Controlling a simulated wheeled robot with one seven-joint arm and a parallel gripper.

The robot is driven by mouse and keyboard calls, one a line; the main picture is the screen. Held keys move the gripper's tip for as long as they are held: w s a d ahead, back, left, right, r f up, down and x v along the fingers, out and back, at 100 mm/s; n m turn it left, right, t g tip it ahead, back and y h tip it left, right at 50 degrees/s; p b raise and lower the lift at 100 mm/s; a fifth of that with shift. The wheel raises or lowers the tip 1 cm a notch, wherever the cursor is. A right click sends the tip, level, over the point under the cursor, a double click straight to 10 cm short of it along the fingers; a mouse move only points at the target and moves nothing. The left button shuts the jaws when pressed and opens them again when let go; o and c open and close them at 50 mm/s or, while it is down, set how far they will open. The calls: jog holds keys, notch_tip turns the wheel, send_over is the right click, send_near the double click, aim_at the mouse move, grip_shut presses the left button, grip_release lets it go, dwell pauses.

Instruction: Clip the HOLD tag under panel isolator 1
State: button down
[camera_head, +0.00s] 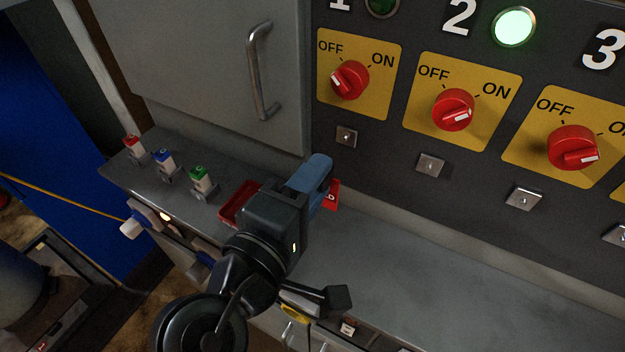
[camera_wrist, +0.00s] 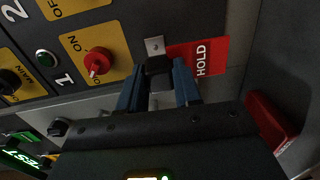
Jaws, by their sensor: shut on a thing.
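My gripper (camera_head: 321,170) has blue fingers and is above the ledge, below and left of isolator 1. In the wrist view my gripper (camera_wrist: 158,82) is shut on the black clip (camera_wrist: 158,65) of the red HOLD tag (camera_wrist: 205,58). The tag (camera_head: 332,196) is partly hidden behind the fingers in the head view. Isolator 1 is a red knob (camera_head: 350,80) on a yellow plate, its white mark towards OFF. A small metal plate (camera_head: 346,136) sits under it. In the wrist view this metal plate (camera_wrist: 155,46) is just beyond the clip; I cannot tell whether they touch.
Isolator 2 (camera_head: 453,109) and isolator 3 (camera_head: 573,147) are to the right, with metal plates below; lamp 2 (camera_head: 514,27) glows. A red tray (camera_head: 240,204) and several coloured padlock-like items (camera_head: 201,180) are on the ledge. A door handle (camera_head: 260,70) projects left of the panel.

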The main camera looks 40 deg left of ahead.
jog(key=shift+b+x, duration=0.4)
jog(key=shift+x, duration=2.3)
jog(key=shift+w+a+r+p, duration=0.2)
jog(key=shift+w+p, duration=0.1)
jog(key=shift+w, duration=0.25)
dwell(0.8)
jog(key=c, duration=0.7)
grip_release()
send_near(346, 138)
jog(key=shift+s+d+b, duration=0.2)
jog(key=shift+s+b, duration=0.15)
jog(key=shift+s, duration=0.25)
